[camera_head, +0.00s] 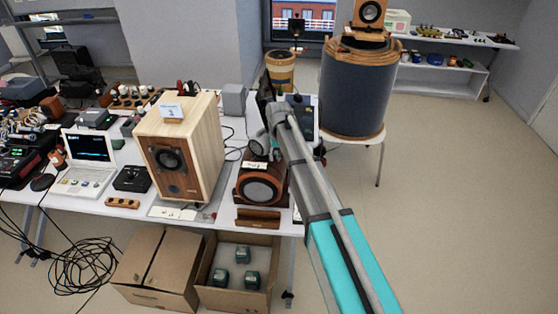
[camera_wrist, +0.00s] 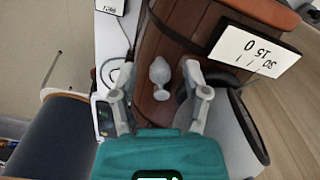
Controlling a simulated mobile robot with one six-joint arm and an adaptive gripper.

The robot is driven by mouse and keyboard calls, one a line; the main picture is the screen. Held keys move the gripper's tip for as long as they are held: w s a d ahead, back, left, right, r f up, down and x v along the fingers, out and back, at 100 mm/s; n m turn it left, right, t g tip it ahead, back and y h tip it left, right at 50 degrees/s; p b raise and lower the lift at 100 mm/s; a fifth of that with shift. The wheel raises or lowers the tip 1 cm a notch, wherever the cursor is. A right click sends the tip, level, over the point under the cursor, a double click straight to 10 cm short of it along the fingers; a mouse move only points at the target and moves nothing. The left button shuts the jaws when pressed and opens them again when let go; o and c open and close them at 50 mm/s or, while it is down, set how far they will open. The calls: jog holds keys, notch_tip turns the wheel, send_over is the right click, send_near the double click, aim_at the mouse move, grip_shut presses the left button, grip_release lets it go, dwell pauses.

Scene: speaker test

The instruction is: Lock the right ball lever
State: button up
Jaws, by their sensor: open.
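In the wrist view a pale grey ball-ended lever (camera_wrist: 160,76) stands out from a reddish-brown wooden surface (camera_wrist: 188,22). My gripper (camera_wrist: 158,68) is open, one finger on each side of the lever. Gaps show between the lever and both fingers, so it is not gripped. In the head view my arm runs to the brown round-fronted speaker unit (camera_head: 262,187) at the table's right end. The lever and my fingertips cannot be made out there.
A tilted white card (camera_wrist: 258,50) marked with numbers is close to the right finger. A large pale wooden speaker (camera_head: 206,135) stands left of the unit. A dark blue drum (camera_head: 355,90) stands to the right behind my arm.

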jog(key=shift+f, duration=0.2)
grip_shut()
dwell(0.4)
